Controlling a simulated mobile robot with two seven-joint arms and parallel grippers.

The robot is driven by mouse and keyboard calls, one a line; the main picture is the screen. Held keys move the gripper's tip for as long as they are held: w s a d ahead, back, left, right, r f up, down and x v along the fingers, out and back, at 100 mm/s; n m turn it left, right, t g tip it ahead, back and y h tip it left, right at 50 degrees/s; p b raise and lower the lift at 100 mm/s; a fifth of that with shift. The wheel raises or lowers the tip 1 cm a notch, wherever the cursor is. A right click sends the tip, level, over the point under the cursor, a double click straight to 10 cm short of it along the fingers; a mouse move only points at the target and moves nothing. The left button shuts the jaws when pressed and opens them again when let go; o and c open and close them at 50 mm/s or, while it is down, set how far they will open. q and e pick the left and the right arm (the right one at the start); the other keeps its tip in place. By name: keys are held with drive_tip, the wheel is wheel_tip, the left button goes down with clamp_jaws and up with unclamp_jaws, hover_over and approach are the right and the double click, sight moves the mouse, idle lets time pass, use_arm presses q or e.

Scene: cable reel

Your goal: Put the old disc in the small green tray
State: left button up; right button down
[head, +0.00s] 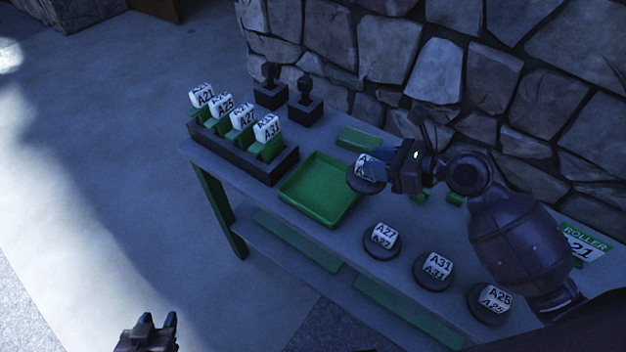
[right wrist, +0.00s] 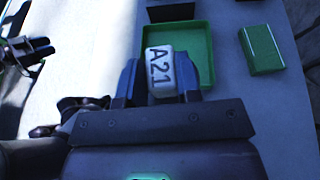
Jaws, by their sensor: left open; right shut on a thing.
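The small green tray (head: 318,215) lies empty on the table, and it also shows in the right wrist view (right wrist: 205,40). My right gripper (head: 378,171) is shut on the white knob (right wrist: 160,70) marked A21 of a dark disc (head: 366,187), near the tray's right side. In the right wrist view the knob sits between the fingers, in front of the tray; the disc's body is hidden there. I cannot tell how high the disc is above the table. My left gripper (head: 150,330) is open and empty, off the table at lower left.
Discs marked A27 (head: 380,238), A31 (head: 434,268) and A25 (head: 491,300) stand along the front edge. A dark rack (head: 240,160) holds several labelled white blocks at left. Two black posts (head: 303,107) stand behind, beside a green block (head: 358,138). A ROLLER sign (head: 583,243) reads A21.

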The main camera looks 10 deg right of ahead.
use_arm(q)
wheel_tip(320, 180, up, 6)
drive_tip(key=p, duration=0.5)
use_arm(e)
drive_tip(key=w+a+r+m, duration=0.1)
drive_tip(key=w+a+r, duration=0.6)
drive_tip(key=r, duration=0.1)
drive_tip(key=h+b, duration=0.1)
drive_tip(key=b, duration=0.3)
hover_over(329, 194)
wheel_tip(329, 194, down, 16)
drive_tip(key=r, duration=0.1)
drive_tip(key=shift+t, duration=0.4)
drive_tip(key=shift+f+b, duration=1.1)
drive_tip(key=shift+f, duration=1.8)
drive_tip(key=shift+r, duration=0.15)
drive_tip(key=c, duration=1.2)
unclamp_jaws()
drive_tip(key=shift+f, duration=0.2)
use_arm(q)
wheel_tip(329, 194, down, 7)
drive_tip(key=s, duration=0.1)
drive_tip(key=shift+a, duration=0.3)
use_arm(e)
drive_tip(key=o, duration=0.4)
use_arm(q)
drive_tip(key=shift+s, duration=0.1)
